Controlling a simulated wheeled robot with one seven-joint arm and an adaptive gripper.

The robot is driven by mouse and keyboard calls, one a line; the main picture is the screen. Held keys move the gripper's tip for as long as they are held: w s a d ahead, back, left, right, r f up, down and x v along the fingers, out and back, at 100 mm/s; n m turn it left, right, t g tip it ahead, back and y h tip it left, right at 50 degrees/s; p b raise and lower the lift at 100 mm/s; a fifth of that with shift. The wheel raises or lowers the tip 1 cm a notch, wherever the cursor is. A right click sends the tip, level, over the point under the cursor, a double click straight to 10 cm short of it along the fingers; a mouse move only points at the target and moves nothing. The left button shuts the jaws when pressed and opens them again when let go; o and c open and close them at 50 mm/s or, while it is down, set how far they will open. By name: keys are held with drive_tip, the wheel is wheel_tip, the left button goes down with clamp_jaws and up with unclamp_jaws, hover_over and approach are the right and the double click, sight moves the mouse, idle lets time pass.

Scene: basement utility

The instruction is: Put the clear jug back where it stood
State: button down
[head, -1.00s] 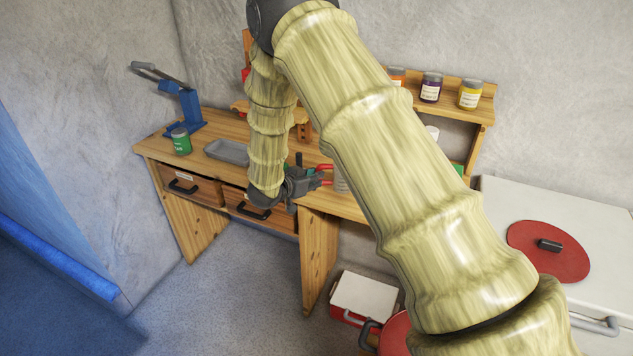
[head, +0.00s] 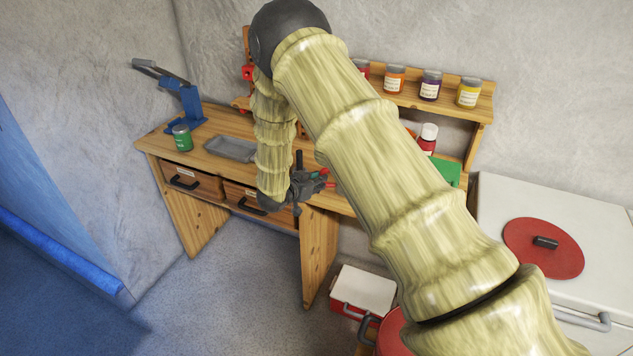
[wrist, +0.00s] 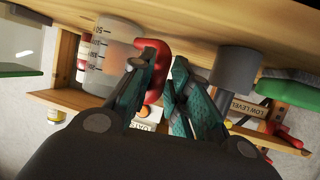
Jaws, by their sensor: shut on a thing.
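The clear jug (wrist: 112,60) shows in the wrist view, see-through with dark measuring marks and a red handle (wrist: 154,70). My gripper (wrist: 160,75) is shut on the red handle, with the jug body to the left of the fingers. The jug appears upside down there, as the whole view is inverted, with its base close to the wooden bench top; I cannot tell if it touches. In the head view my gripper (head: 322,182) is over the front of the wooden bench (head: 228,128); my arm hides the jug body.
A grey tray (head: 231,149), green can (head: 182,138) and blue press (head: 190,108) stand on the bench's left. A red bottle with a white cap (head: 428,138) and green item (head: 446,172) are on the right. Jars (head: 431,85) line the shelf. A grey cylinder (wrist: 235,68) is near my fingers.

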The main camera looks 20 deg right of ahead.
drive_tip(key=c, duration=1.3)
unclamp_jaws()
drive_tip(key=shift+f, duration=0.1)
drive_tip(key=shift+c, duration=0.2)
drive_tip(key=shift+r, duration=0.2)
